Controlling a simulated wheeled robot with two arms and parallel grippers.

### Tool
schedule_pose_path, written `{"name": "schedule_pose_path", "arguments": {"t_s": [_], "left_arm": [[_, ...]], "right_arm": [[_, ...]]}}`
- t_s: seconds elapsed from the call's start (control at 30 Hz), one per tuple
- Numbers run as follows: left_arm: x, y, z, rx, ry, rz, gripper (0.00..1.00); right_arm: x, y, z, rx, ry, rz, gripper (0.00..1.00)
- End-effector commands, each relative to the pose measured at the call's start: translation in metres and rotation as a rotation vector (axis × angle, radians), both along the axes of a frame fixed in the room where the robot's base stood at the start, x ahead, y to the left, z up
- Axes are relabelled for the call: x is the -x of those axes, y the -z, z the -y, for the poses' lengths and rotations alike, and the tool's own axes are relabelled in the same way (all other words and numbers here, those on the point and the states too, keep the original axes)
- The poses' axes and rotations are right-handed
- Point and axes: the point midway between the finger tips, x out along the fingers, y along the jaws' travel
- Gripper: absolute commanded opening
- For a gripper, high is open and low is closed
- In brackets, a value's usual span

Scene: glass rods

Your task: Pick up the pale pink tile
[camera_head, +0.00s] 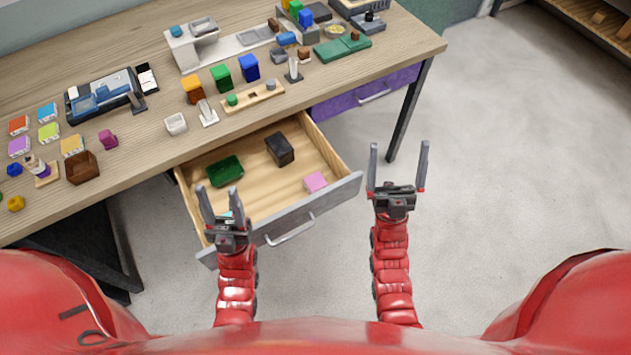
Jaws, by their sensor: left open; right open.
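The pale pink tile (315,182) lies flat in the open drawer, near its right front corner. The drawer (262,199) is pulled out from under the table. My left gripper (220,190) is open, over the drawer's front left part, to the left of the tile. My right gripper (399,162) is open and empty, to the right of the drawer, over the floor. Neither gripper touches the tile. A small pale blue thing is partly hidden behind my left gripper.
The drawer also holds a green tray (224,171) and a dark box (280,149). The drawer front (325,203) has a grey handle (290,232). The wooden table (330,90) is crowded with small items. A purple drawer (340,101) is shut. Floor at right is clear.

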Motion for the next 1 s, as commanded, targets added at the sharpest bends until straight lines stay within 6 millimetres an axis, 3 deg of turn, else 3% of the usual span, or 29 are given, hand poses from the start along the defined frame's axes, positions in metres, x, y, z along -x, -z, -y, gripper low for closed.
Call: {"name": "schedule_pose_path", "arguments": {"t_s": [0.1, 0.2, 0.3, 0.4, 0.5, 0.6, 0.73, 0.87, 1.0], "left_arm": [[0.000, -0.010, 0.000, 0.000, 0.000, 0.000, 0.50], [0.000, -0.016, 0.000, 0.000, 0.000, 0.000, 0.50], [0.000, -0.021, 0.000, 0.000, 0.000, 0.000, 0.50], [0.000, -0.027, 0.000, 0.000, 0.000, 0.000, 0.50], [0.000, -0.032, 0.000, 0.000, 0.000, 0.000, 0.50], [0.000, -0.038, 0.000, 0.000, 0.000, 0.000, 0.50], [0.000, -0.045, 0.000, 0.000, 0.000, 0.000, 0.50], [0.000, -0.053, 0.000, 0.000, 0.000, 0.000, 0.50], [0.000, -0.059, 0.000, 0.000, 0.000, 0.000, 0.50]], "right_arm": [[-0.094, 0.013, -0.014, 0.019, 0.003, -0.267, 1.00], [-0.166, 0.039, -0.028, 0.048, 0.006, -0.511, 1.00], [-0.224, 0.071, -0.045, 0.085, 0.006, -0.755, 1.00], [-0.267, 0.105, -0.063, 0.132, 0.002, -0.999, 1.00], [-0.294, 0.138, -0.081, 0.188, -0.005, -1.235, 1.00], [-0.305, 0.169, -0.100, 0.254, -0.015, -1.473, 1.00], [-0.294, 0.201, -0.120, 0.357, -0.030, -1.783, 1.00], [-0.261, 0.214, -0.136, 0.476, -0.047, -2.082, 1.00], [-0.215, 0.207, -0.144, 0.600, -0.063, -2.355, 1.00]]}}
